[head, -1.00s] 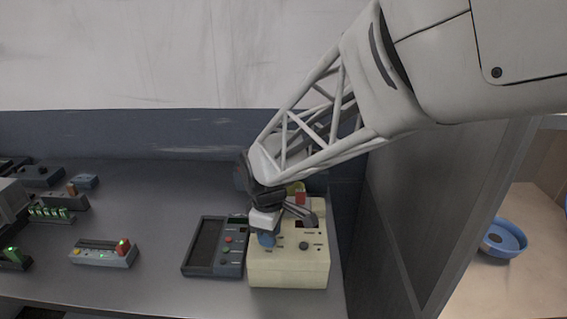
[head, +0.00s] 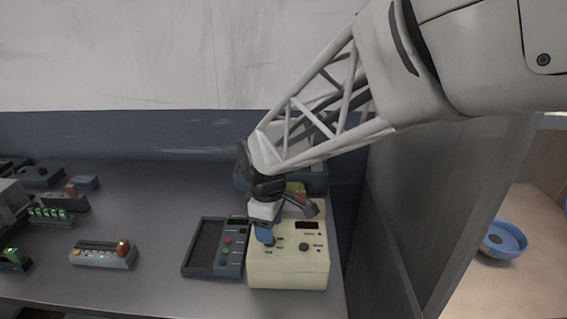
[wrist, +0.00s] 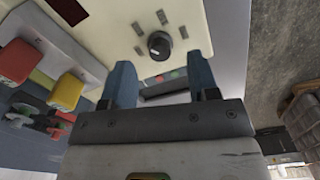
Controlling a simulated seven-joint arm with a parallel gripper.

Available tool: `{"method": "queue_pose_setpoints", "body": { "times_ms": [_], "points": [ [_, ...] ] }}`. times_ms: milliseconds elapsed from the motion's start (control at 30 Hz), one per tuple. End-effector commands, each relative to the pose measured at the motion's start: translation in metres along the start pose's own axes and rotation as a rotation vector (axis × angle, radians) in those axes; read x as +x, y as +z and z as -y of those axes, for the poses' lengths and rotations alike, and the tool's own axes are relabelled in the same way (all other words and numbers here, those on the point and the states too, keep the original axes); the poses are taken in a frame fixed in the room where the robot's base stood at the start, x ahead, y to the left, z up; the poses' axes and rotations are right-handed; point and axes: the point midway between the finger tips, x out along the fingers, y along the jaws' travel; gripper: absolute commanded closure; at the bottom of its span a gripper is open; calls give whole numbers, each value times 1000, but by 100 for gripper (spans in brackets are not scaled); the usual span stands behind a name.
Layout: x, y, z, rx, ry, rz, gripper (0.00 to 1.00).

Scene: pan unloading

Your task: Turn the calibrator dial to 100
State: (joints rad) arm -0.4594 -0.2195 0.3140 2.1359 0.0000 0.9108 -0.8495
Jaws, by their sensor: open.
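The calibrator is a cream box (head: 288,274) on the bench, with a small dark display with red marks (head: 307,225) and a black dial (head: 304,247) on its top. In the wrist view the dial (wrist: 158,45) is a round black knob with a pale pointer mark, with small grey labels around it. My gripper (head: 265,236) is above the left part of the box. In the wrist view its two blue fingertips (wrist: 159,73) are apart and empty, and the dial appears beyond the gap between them. The display's reading is too small to tell.
A dark panel device (head: 206,249) stands directly left of the box. A grey unit with lit buttons (head: 103,255) sits further left. Red (wrist: 15,61) and yellow (wrist: 66,90) parts show in the wrist view. A dark partition (head: 405,220) rises on the right, with a blue bowl (head: 503,240) beyond.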

Motion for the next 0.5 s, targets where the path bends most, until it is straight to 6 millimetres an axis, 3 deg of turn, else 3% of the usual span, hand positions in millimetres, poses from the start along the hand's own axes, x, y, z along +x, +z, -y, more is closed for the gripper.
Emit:
{"method": "queue_pose_setpoints", "body": {
  "times_ms": [300,500],
  "points": [
    [-40,0,0,0,2,-1,45],
    [-49,0,0,0,0,0,45]
  ]
}}
